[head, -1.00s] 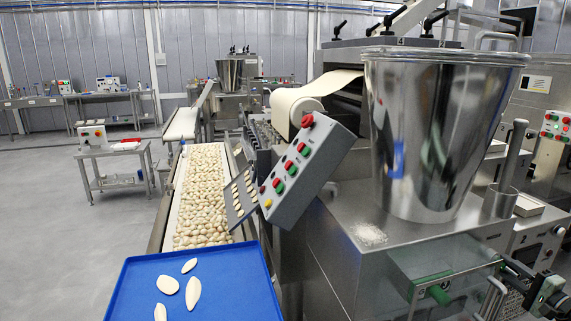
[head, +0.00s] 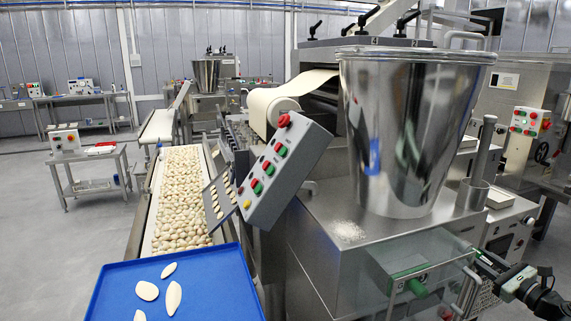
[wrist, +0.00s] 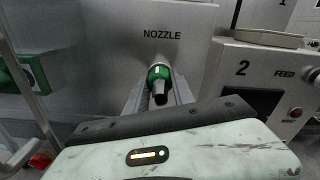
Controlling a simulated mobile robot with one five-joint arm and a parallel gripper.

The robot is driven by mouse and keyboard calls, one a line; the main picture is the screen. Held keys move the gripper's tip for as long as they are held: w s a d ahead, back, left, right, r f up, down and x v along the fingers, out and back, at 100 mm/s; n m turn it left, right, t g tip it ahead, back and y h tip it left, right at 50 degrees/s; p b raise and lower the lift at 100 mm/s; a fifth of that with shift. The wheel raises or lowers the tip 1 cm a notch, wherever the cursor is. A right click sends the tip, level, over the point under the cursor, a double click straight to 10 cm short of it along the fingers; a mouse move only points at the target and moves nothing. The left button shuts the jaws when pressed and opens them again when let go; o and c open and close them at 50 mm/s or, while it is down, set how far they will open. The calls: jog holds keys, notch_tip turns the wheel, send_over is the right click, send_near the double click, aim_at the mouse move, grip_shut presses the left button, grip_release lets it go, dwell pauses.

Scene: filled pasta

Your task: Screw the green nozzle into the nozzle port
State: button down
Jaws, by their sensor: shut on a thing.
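The green nozzle (wrist: 160,74) shows in the middle of the wrist view, with a green collar and a dark tip pointing towards the wrist camera. My gripper (wrist: 158,92) is shut on it, one finger on each side. The nozzle is in front of the grey machine wall, just below the printed word NOZZLE. The nozzle port is hidden behind the nozzle and fingers, and I cannot tell whether the nozzle is seated in it. In the head view, my gripper (head: 482,264) is at the right side of the machine, and the nozzle is not clear there.
A clear guard (head: 430,262) stands left of my gripper. A large steel hopper (head: 405,140) stands on the machine (head: 330,265). In the wrist view, a panel marked 2 FEED (wrist: 265,85) is close on the right, and a green switch (wrist: 14,76) is on the left.

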jog(key=m, duration=0.6)
jog(key=shift+m, duration=1.2)
jog(key=shift+m, duration=1.2)
jog(key=m, duration=0.4)
jog(key=shift+w, duration=0.1)
jog(key=m, duration=0.5)
jog(key=c, duration=1)
grip_release()
